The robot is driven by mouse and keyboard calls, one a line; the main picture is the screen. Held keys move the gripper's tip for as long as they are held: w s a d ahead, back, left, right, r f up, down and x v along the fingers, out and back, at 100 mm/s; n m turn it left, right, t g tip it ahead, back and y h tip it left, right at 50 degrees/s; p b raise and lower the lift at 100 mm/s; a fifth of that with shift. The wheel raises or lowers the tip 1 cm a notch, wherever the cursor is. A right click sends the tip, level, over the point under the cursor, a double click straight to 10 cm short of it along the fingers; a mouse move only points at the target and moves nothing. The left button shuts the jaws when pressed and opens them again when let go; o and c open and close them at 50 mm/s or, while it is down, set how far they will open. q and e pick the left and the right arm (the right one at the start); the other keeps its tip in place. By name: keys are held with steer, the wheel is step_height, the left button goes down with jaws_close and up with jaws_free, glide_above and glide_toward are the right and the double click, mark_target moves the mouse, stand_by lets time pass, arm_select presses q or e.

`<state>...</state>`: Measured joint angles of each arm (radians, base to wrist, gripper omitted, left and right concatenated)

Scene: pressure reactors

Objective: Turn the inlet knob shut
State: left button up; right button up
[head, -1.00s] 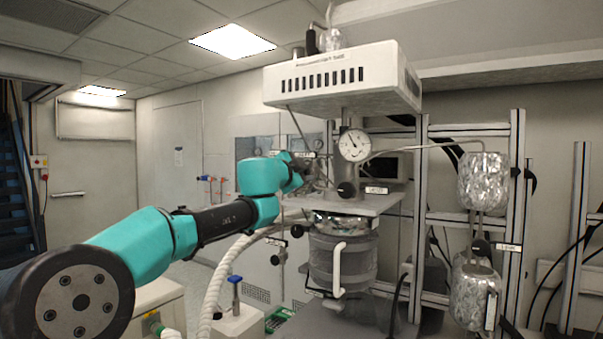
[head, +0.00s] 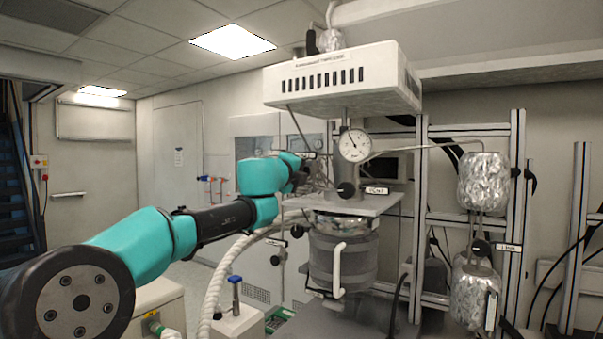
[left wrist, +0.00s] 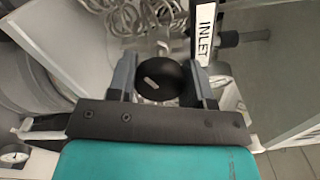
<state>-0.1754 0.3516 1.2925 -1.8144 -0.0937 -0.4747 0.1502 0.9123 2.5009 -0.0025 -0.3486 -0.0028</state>
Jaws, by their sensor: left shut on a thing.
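The inlet knob (left wrist: 160,80) is round and black with a small pale mark on its face. In the left wrist view it sits between the two fingers of my left gripper (left wrist: 164,68), which is shut on it. The label INLET (left wrist: 205,30) shows just above and to the right of the knob. In the head view my left gripper (head: 312,178) reaches the left side of the reactor head, and the knob in its grasp is hard to make out there. My right gripper is not in view.
The reactor vessel (head: 343,262) hangs below a metal plate, under a pressure gauge (head: 354,145) and a white box (head: 340,80). Another black knob (head: 346,190) with a VENT label (head: 377,190) is close by on the right. A ribbed white hose (head: 222,275) runs below my arm.

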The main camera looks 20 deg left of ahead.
arm_select(q)
steer(key=m, duration=0.4)
steer(key=shift+m, duration=0.3)
stand_by(0.4)
steer(key=o, duration=0.9)
steer(key=shift+s+d, duration=0.1)
